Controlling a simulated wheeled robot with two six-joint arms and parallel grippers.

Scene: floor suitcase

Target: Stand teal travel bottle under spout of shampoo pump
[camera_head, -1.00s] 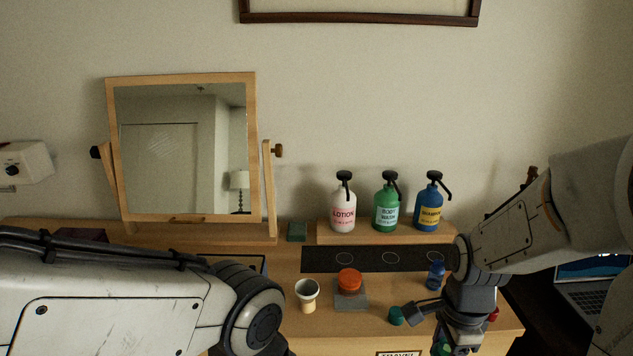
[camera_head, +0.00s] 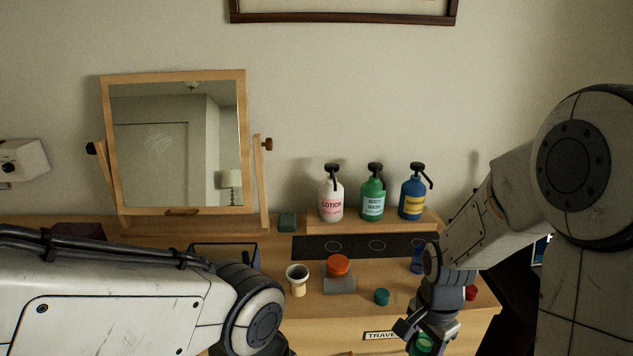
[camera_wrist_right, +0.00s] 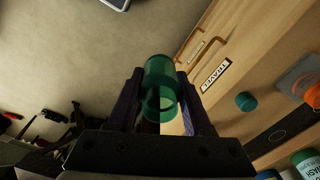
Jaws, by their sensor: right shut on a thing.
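My right gripper (camera_head: 425,333) is shut on the teal travel bottle (camera_head: 424,343), in front of the dresser's front edge at the bottom of the head view. In the right wrist view the see-through teal bottle (camera_wrist_right: 161,88) lies between the two dark fingers, its open round mouth towards the camera. The shampoo pump (camera_head: 412,200), blue with a yellow label and black spout, stands rightmost on a raised wooden ledge. A dark mat (camera_head: 305,247) with ring marks lies in front of the pumps. My left arm is at lower left; its fingers are out of view.
Lotion (camera_head: 331,199) and body wash (camera_head: 373,199) pumps stand left of the shampoo. A small blue bottle (camera_head: 417,259), teal cap (camera_head: 382,297), red cap (camera_head: 471,293), orange cap (camera_head: 338,266) on a grey block and funnel (camera_head: 298,276) crowd the dresser top. A mirror (camera_head: 175,150) stands left.

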